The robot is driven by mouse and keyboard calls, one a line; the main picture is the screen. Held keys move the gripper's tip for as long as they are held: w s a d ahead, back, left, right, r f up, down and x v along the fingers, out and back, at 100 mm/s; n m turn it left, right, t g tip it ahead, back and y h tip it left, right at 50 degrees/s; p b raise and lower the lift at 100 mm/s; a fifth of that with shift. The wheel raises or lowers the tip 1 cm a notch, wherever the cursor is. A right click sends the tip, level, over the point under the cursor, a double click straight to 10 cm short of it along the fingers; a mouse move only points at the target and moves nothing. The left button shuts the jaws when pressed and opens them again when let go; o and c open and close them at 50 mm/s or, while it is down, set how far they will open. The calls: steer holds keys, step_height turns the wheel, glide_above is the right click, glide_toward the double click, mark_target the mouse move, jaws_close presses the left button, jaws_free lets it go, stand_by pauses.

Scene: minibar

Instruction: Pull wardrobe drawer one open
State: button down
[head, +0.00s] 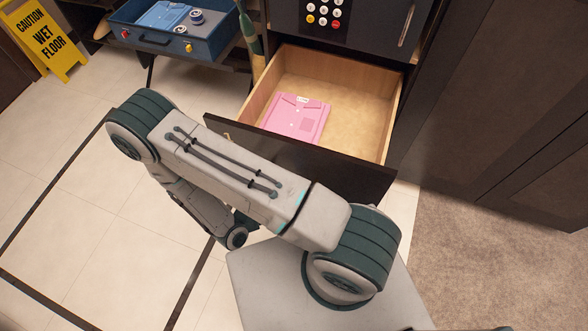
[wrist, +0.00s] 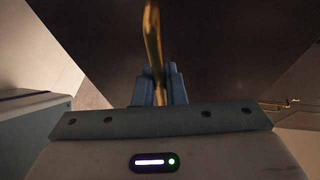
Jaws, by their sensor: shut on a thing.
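The wardrobe drawer (head: 358,112) is pulled out in the head view, with a pale wooden inside and a dark front panel. In the wrist view a brass handle (wrist: 152,35) runs down the dark front and between the blue fingers of my gripper (wrist: 158,88). My gripper is shut on this handle. In the head view my arm crosses in front of the drawer, and my gripper is hidden behind it.
A dark safe with a keypad (head: 323,14) sits above the drawer. Dark wardrobe panels (head: 490,90) stand at right. Tiled floor (head: 110,215) is open at left.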

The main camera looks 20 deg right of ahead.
steer(key=shift+s+a, duration=0.65)
steer(key=shift+s, duration=0.15)
steer(key=c, duration=1.5)
jaws_free()
steer(key=v, duration=1.3)
steer(key=shift+s+a+p, duration=0.2)
steer(key=shift+a+p, duration=0.15)
steer(key=shift+r, duration=0.1)
